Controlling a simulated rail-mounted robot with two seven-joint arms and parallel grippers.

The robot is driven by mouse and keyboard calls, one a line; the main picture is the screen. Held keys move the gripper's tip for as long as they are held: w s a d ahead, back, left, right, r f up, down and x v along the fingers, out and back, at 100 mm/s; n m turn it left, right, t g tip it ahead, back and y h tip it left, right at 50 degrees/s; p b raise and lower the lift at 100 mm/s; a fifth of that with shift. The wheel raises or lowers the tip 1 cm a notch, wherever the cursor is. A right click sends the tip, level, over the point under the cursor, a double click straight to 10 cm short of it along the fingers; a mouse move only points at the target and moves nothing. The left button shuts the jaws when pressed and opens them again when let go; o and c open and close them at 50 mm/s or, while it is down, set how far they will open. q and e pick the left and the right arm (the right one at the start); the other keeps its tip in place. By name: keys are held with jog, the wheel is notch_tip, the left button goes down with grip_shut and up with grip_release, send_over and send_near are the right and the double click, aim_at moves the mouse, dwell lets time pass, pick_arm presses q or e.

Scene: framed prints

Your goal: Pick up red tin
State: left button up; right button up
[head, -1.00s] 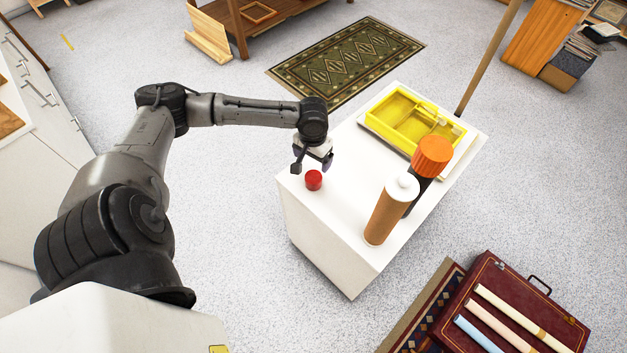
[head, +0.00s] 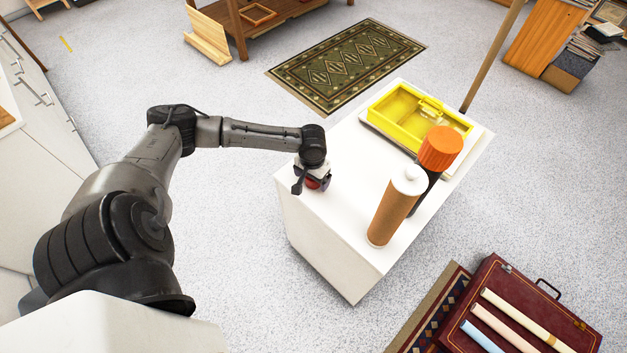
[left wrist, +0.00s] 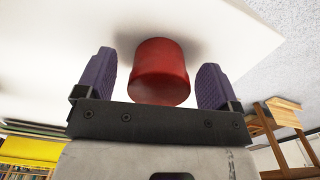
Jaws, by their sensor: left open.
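The red tin (head: 312,184) stands on the white cabinet top (head: 335,215) near its left edge, partly hidden by my gripper. In the left wrist view the red tin (left wrist: 160,72) lies between the two purple fingers, with a gap on each side. My left gripper (head: 312,187) is down over the tin. It is open, and its fingers (left wrist: 156,78) are on either side of the tin without visibly closing on it. My right gripper is not in view.
A brown cylinder with a white cap (head: 394,210) and a dark bottle with an orange lid (head: 440,148) stand to the right on the cabinet. A yellow tray (head: 382,117) lies behind them. The cabinet top between tin and cylinder is clear.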

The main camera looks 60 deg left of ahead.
pick_arm(q)
jog(key=shift+f, duration=0.2)
jog(key=c, duration=1.1)
jog(key=shift+r, duration=0.1)
